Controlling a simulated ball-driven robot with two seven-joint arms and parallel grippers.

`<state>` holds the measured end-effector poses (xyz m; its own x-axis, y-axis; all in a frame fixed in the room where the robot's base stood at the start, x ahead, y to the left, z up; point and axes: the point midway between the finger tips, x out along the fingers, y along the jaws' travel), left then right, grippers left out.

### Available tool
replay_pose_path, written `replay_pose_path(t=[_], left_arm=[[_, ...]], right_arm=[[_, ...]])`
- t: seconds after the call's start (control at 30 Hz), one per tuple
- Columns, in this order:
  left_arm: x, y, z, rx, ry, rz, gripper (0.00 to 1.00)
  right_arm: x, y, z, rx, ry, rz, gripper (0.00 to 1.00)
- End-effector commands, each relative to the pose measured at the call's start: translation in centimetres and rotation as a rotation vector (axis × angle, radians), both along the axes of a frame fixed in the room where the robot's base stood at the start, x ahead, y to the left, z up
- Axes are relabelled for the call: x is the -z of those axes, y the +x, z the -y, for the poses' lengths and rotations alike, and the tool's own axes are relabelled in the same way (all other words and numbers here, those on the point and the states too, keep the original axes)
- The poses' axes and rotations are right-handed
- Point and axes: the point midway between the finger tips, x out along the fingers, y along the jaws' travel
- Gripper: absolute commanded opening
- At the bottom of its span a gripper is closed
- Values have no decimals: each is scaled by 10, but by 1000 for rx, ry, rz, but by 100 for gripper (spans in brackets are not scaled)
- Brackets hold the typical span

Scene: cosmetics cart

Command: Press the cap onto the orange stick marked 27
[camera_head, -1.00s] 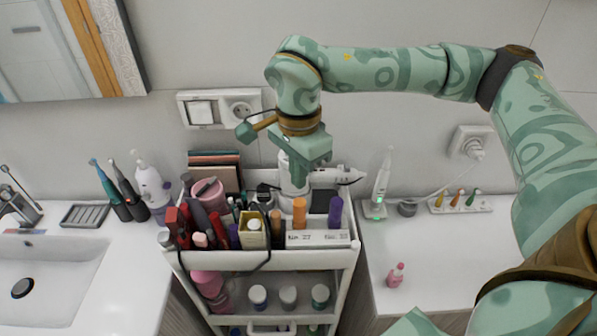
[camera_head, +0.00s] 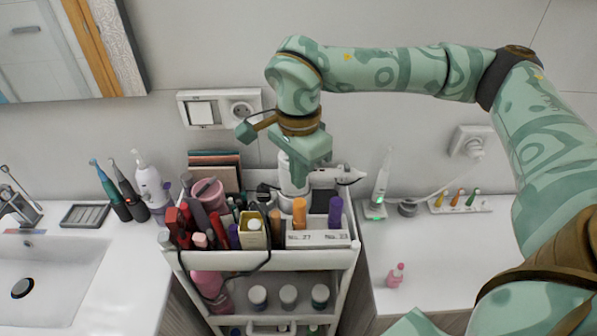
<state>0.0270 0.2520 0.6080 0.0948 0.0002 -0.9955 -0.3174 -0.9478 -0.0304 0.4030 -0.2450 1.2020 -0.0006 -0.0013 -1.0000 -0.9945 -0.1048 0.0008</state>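An orange stick (camera_head: 300,211) stands upright in a white holder (camera_head: 303,240) at the front right of the cart's top tray. The label below it seems to read No. 27. A purple stick (camera_head: 335,212) stands to its right, above a second label. I cannot make out a separate cap, or whether the orange stick wears one. My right gripper (camera_head: 292,190) points down just behind and slightly left of the orange stick's top. Its fingertips are small and partly hidden, so I cannot see whether they are open or hold anything. My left gripper is out of view.
The white cart (camera_head: 255,262) is crowded on the left with brushes, tubes and a yellowish bottle (camera_head: 253,234). A white device (camera_head: 338,174) lies behind the sticks. A pink bottle (camera_head: 396,275) stands on the right counter, which has free room. A sink (camera_head: 50,270) is at left.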

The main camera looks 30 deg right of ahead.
Motion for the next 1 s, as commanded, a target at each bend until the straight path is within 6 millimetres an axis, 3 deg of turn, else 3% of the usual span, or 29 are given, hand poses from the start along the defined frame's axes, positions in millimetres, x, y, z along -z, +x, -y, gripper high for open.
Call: replay_pose_path(t=[1.0], left_arm=[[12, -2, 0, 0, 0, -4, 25]], right_arm=[[23, 0, 0, 0, 0, 0, 0]])
